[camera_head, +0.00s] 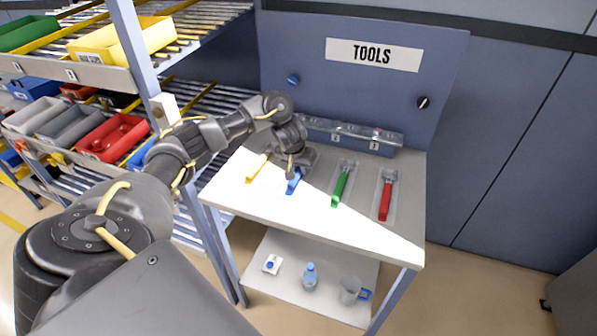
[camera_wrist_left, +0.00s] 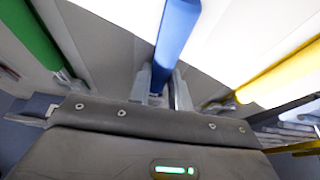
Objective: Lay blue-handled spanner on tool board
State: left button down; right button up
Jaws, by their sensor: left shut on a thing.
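The blue-handled spanner (camera_head: 293,185) is at the tool board, between the yellow and green tools. Its blue handle (camera_wrist_left: 177,40) runs up the middle of the left wrist view, with its lower end between my fingers. My left gripper (camera_head: 292,172) reaches down over it from behind and is shut on it; the fingers also show in the left wrist view (camera_wrist_left: 165,92). The spanner's head is hidden by the gripper. The tool board (camera_head: 300,209) is the pale top of the bench. I cannot tell whether the spanner touches it. My right gripper is not in view.
A yellow-handled tool (camera_head: 258,167), a green-handled tool (camera_head: 341,187) and a red-handled tool (camera_head: 385,200) lie in a row on the bench. A blue TOOLS panel (camera_head: 440,75) stands behind. Bin racks stand left.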

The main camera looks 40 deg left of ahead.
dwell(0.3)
pick_arm(q)
jog(key=shift+f, duration=0.2)
jog(key=shift+f, duration=0.15)
jog(key=c, duration=1.3)
grip_release()
jog(key=shift+s+d, duration=0.1)
jog(key=shift+d, duration=0.05)
jog(key=shift+s+a+f, duration=0.2)
jog(key=shift+a, duration=0.05)
